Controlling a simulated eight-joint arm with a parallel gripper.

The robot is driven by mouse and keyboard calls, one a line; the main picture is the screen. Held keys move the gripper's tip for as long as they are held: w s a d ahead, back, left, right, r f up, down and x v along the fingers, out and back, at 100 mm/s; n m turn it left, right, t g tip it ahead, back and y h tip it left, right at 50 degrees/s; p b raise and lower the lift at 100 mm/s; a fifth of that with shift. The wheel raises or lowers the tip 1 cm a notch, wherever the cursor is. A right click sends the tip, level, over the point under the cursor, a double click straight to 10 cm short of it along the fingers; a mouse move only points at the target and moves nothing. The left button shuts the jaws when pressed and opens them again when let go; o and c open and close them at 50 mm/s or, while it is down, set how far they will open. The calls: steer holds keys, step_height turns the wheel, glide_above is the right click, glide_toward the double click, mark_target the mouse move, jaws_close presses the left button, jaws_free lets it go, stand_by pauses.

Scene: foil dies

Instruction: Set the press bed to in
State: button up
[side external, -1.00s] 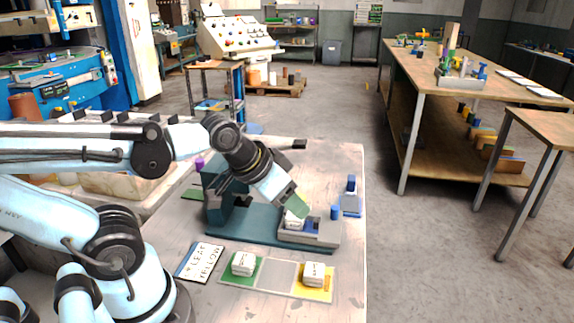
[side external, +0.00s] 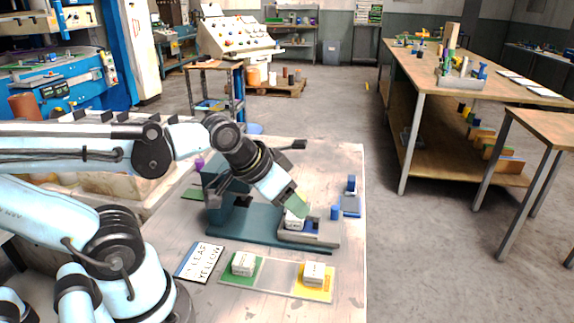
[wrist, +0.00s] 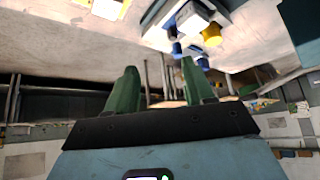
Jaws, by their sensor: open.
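The press has a dark teal column (side external: 215,190) on a teal base plate (side external: 240,236). The grey press bed (side external: 308,238) lies at the base's right end, out to the right of the column. A white block (side external: 294,222) sits on the bed, and a blue peg (side external: 336,212) stands at its right end. My gripper (side external: 298,211) points down and right with its green fingers just above or beside the white block; I cannot tell whether they touch it. In the wrist view the gripper (wrist: 158,70) has its two fingers apart with nothing held between them.
A card reading "LEAF YELLOW" (side external: 200,262) lies in front of the press. Beside it is a strip with a green pad (side external: 228,278), bare middle and yellow pad (side external: 326,291), each pad bearing a white block. A blue holder with a peg (side external: 351,204) stands at the table's right edge.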

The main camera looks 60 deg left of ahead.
steer(key=shift+c, duration=0.5)
steer(key=shift+w, duration=0.1)
steer(key=r+m+g, duration=0.1)
steer(key=m+g, duration=0.4)
steer(key=g, duration=0.2)
glide_above(334, 207)
step_height(334, 207, down, 11)
steer(key=shift+f, duration=0.15)
steer(key=shift+d, duration=0.1)
jaws_close()
